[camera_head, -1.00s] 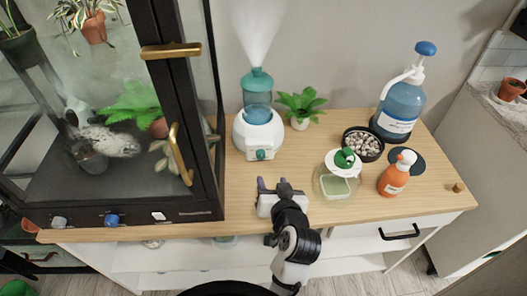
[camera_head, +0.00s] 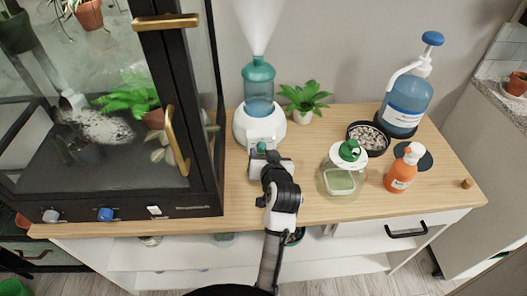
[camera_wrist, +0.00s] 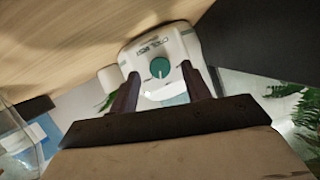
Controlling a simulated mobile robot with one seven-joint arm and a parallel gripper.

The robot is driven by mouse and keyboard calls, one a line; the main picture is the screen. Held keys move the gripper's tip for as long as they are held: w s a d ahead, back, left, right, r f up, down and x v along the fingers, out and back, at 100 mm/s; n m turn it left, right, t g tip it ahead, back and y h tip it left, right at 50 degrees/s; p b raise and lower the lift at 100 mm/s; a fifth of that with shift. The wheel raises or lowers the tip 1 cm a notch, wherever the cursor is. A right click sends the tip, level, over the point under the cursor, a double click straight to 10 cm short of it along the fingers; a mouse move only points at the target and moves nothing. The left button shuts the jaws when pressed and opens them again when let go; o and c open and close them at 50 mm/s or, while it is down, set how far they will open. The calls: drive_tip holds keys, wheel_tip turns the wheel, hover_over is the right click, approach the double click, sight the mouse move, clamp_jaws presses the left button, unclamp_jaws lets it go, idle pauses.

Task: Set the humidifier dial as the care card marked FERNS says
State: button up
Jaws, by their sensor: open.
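The humidifier (camera_head: 272,128) has a white base and a teal tank (camera_head: 258,85), with mist rising from the top. Its teal round dial (camera_wrist: 160,67) is on the white front panel, with a pale pointer line and small lettering that I cannot read fully. My gripper (camera_head: 266,156) is in front of that panel, open and empty. In the wrist view its two dark fingers appear on either side of the dial; I cannot tell whether they touch it. The gripper partly hides the dial in the head view. I cannot make out a care card marked FERNS.
A black-framed glass cabinet (camera_head: 190,120) with brass handles stands close on the left. A small potted plant (camera_head: 304,100), a pebble dish (camera_head: 368,136), a glass jar (camera_head: 339,182), an orange bottle (camera_head: 403,170) and a blue pump bottle (camera_head: 404,100) stand right. The wooden top's front is clear.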

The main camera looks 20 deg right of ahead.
drive_tip(key=shift+w+f, duration=0.25)
drive_tip(key=shift+w, duration=0.4)
drive_tip(key=c, duration=1)
drive_tip(key=shift+d, duration=0.1)
drive_tip(key=m+y, duration=0.1)
drive_tip(key=m+t+y, duration=0.1)
drive_tip(key=m, duration=0.1)
drive_tip(key=shift+d+f+m, duration=0.1)
drive_tip(key=shift+f+m, duration=0.1)
drive_tip(key=shift+m, duration=0.1)
drive_tip(key=m+t+y, duration=0.1)
drive_tip(key=m, duration=0.2)
drive_tip(key=shift+s+f+t+b, duration=0.1)
drive_tip(key=shift+t+b, duration=0.2)
drive_tip(key=shift+t, duration=0.1)
drive_tip(key=shift+m, duration=0.3)
